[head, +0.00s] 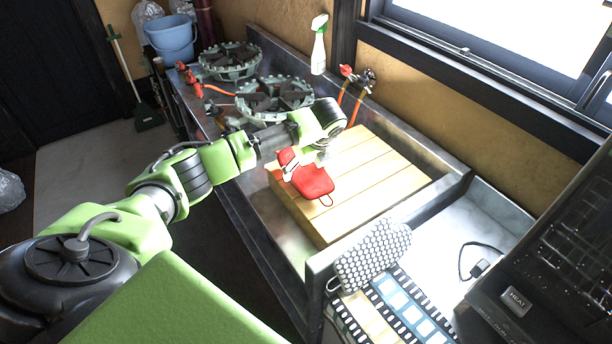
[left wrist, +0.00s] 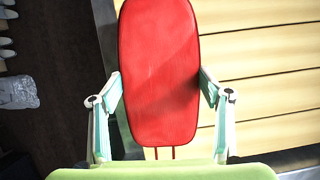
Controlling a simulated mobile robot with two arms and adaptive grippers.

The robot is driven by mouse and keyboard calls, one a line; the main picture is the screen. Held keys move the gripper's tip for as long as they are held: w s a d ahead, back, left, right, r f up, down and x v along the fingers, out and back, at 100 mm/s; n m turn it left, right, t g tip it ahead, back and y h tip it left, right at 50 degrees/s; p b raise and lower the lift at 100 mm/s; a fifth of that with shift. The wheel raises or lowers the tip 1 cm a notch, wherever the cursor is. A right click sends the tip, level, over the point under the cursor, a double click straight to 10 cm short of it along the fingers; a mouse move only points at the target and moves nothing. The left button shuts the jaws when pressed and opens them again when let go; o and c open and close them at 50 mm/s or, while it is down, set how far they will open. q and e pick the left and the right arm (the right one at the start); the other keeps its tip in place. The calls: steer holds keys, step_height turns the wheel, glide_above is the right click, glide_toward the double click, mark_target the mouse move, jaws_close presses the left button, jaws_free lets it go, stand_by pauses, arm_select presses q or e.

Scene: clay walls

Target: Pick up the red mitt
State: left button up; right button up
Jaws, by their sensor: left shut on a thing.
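The red mitt (head: 312,182) lies on a light wooden slatted board in the head view, with a small hanging loop at its near end. My left gripper (head: 306,172) is over it, and the wrist and fingers hide part of the mitt. In the left wrist view the mitt (left wrist: 160,75) sits between the two fingers of my left gripper (left wrist: 160,90), which press on its sides. I cannot tell whether the mitt is clear of the board. My right gripper is not in view.
The wooden board (head: 375,185) sits in a metal counter. Gas burners (head: 275,98), a spray bottle (head: 319,45) and a blue bucket (head: 171,38) are farther back. A grey dotted mitt (head: 372,258) lies at the near divider, beside a patterned cloth (head: 408,305) and a dark oven (head: 560,240).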

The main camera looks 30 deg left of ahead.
arm_select(q)
steer(key=s+r, duration=0.2)
steer(key=s+d+r+b, duration=0.1)
steer(key=s+r, duration=0.1)
steer(key=r, duration=0.1)
steer(key=shift+s+d+r, duration=0.15)
steer(key=shift+s, duration=0.25)
steer(key=s+d+r, duration=0.2)
steer(key=s+r, duration=0.1)
steer(key=s, duration=0.5)
steer(key=shift+d+r+b, duration=0.35)
steer(key=shift+b, duration=0.1)
